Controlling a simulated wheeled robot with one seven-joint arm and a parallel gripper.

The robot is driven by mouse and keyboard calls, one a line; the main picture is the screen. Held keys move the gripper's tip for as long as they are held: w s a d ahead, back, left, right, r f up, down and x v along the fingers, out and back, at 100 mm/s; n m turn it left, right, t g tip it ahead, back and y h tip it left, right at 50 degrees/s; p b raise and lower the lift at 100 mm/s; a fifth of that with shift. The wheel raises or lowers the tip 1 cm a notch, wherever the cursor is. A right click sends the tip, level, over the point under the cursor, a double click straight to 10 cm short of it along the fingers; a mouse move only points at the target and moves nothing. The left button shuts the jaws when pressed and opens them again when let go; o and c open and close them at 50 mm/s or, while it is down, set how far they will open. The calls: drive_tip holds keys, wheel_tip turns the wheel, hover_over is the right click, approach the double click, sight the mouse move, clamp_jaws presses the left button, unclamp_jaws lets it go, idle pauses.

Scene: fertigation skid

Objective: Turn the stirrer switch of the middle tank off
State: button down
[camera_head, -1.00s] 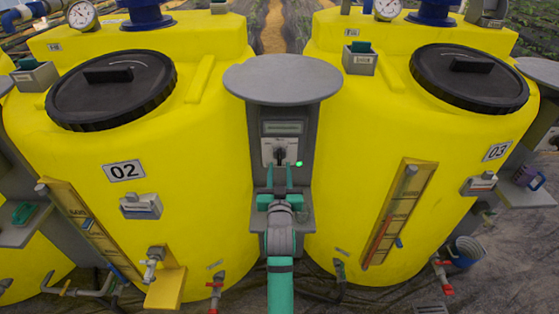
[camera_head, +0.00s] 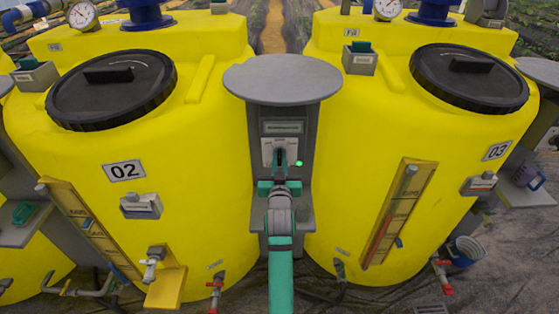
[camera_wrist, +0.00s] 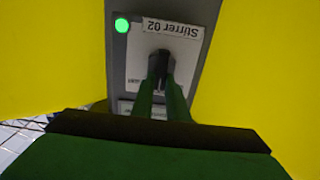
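The stirrer switch panel (camera_head: 268,153) is a light plate on the grey post between tanks 02 and 03. In the wrist view its label, read upside down, says "Stirrer 02" (camera_wrist: 172,28). A lit green lamp (camera_wrist: 122,25) sits beside the label; it also shows in the head view (camera_head: 299,163). The black switch knob (camera_wrist: 160,62) stands lengthwise in the wrist view, in line with my fingers. My gripper (camera_wrist: 161,84) has its two green fingertips close together on either side of the knob and looks shut on it. In the head view my gripper (camera_head: 281,162) covers most of the knob.
Yellow tank 02 (camera_head: 200,140) and yellow tank 03 (camera_head: 350,130) flank the post closely. A round grey cap (camera_head: 282,75) overhangs the panel. Red-handled valves (camera_head: 216,286) stick out low on the tanks.

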drive_tip(key=shift+a+n, duration=0.15)
drive_tip(key=shift+n, duration=0.25)
drive_tip(key=shift+a+f+n, duration=0.1)
drive_tip(key=shift+a+n, duration=0.15)
drive_tip(key=shift+n, duration=1.75)
drive_tip(key=shift+a+f+n, duration=0.1)
drive_tip(key=shift+a+n, duration=0.1)
drive_tip(key=shift+n, duration=1.8)
drive_tip(key=c, duration=1.7)
unclamp_jaws()
drive_tip(key=shift+c, duration=0.2)
drive_tip(key=s, duration=1)
drive_tip(key=shift+s, duration=0.4)
